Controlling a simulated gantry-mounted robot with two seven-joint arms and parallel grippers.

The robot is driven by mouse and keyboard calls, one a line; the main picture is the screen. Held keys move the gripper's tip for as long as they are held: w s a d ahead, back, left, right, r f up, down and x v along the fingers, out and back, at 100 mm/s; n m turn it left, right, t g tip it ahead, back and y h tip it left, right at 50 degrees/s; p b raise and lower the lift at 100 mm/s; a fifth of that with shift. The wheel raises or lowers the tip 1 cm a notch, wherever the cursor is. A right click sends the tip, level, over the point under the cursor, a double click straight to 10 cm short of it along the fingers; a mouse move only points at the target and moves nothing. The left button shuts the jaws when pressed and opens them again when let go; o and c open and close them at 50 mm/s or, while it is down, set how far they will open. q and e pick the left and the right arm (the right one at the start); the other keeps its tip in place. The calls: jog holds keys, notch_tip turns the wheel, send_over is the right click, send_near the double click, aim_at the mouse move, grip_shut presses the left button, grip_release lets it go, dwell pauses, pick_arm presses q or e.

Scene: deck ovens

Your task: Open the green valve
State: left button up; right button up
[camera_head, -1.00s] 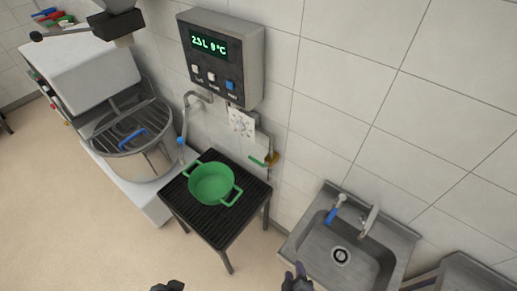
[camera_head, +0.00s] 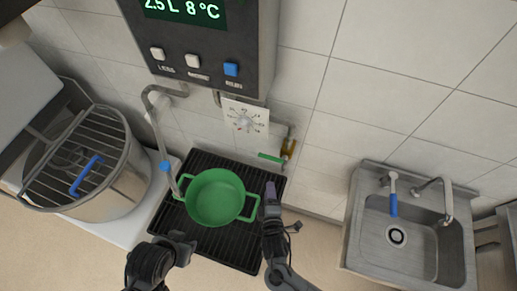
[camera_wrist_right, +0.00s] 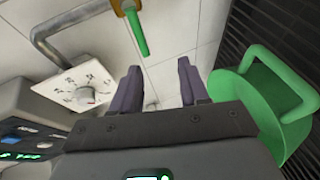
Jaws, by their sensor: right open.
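The green valve handle (camera_head: 270,157) sticks out from a brass fitting (camera_head: 289,147) on the wall pipe, below the white dial. In the right wrist view the green handle (camera_wrist_right: 138,33) is ahead of my fingertips, and I see a gap between them. My right gripper (camera_head: 270,190) is just below the handle in the head view, at the right side of the green pot. It is open and empty in the right wrist view (camera_wrist_right: 158,82). My left gripper (camera_head: 184,243) is low at the stand's front edge; its jaws are unclear.
The green pot (camera_head: 216,197) sits on a black slatted stand (camera_head: 190,240), its handle close to my right gripper. A control box (camera_head: 205,60) and a white dial plate (camera_head: 245,115) are above. A mixer bowl (camera_head: 115,190) is left, a sink (camera_head: 400,235) right.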

aim_at(267, 156)
pick_arm(q)
jog(key=shift+s+d+f+b, duration=0.1)
jog(key=shift+f+b, duration=1.1)
jog(key=shift+f, duration=0.25)
jog(key=shift+s+d+f+b, duration=0.1)
jog(key=shift+f+b, duration=1.05)
jog(key=shift+f, duration=0.3)
pick_arm(e)
jog(key=shift+n+t, duration=0.3)
jog(key=shift+t, duration=0.3)
jog(key=shift+r+x, duration=0.35)
jog(key=shift+x, duration=2.15)
jog(key=shift+r+x, duration=0.35)
jog(key=shift+x, duration=2.1)
jog(key=shift+r+x, duration=0.35)
jog(key=shift+x, duration=2.15)
jog(key=shift+w+a, duration=0.1)
jog(key=shift+c, duration=1.1)
grip_shut()
